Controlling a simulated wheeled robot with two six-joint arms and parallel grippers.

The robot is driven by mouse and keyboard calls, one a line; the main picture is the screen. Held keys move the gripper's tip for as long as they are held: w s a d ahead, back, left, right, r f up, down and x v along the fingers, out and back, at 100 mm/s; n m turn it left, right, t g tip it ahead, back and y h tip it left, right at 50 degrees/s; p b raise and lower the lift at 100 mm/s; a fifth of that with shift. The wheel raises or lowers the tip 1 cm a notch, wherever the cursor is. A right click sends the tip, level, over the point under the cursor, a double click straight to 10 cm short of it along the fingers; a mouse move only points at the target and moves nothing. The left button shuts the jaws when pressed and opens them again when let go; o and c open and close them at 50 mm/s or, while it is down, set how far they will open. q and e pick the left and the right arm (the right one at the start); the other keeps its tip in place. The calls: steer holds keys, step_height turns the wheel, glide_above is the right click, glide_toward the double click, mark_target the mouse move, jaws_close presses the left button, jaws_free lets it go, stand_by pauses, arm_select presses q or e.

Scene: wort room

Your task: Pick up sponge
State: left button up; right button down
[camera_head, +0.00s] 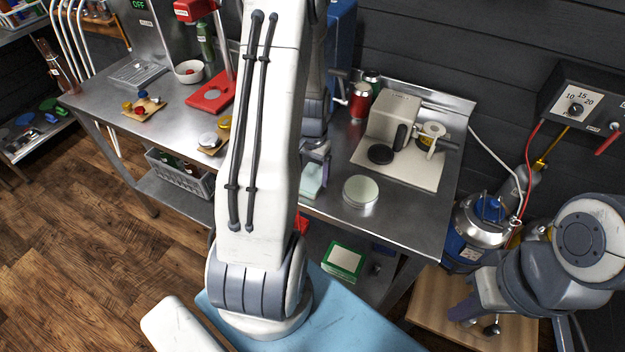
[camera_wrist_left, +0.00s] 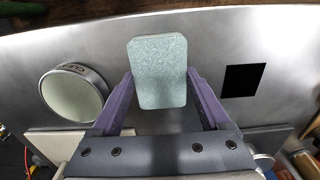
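The pale green sponge (camera_head: 312,181) lies near the front edge of the steel bench (camera_head: 415,215), partly hidden behind my left arm in the head view. In the left wrist view the sponge (camera_wrist_left: 158,72) sits between the fingertips of my left gripper (camera_wrist_left: 160,77). The purple fingers stand on either side of it, close to its edges, with a thin gap showing on the right. The left gripper (camera_head: 316,152) is open. My right gripper (camera_head: 470,308) hangs low at the right, over a wooden surface, partly hidden by its own arm.
A round pale-topped tin (camera_head: 360,191) stands right of the sponge and shows in the wrist view (camera_wrist_left: 74,93). A beige machine (camera_head: 393,118) stands on a light board behind it. A red stand (camera_head: 212,95) and small dishes are left of my arm. The bench edge is close.

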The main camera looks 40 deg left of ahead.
mark_target(312, 176)
arm_select(q)
steer(key=shift+c, duration=1.2)
steer(key=shift+r, duration=0.1)
steer(key=shift+r, duration=0.55)
step_height(312, 176, up, 2)
steer(key=shift+w+r+b, duration=0.1)
steer(key=shift+r+b, duration=0.15)
steer(key=shift+b, duration=0.25)
steer(key=s+d+r+b, duration=0.1)
steer(key=s+d+r, duration=0.2)
steer(key=d+r, duration=0.4)
steer(key=d, duration=0.4)
steer(key=shift+s+b, duration=0.35)
steer(key=shift+b, duration=0.05)
steer(key=shift+d+r, duration=0.1)
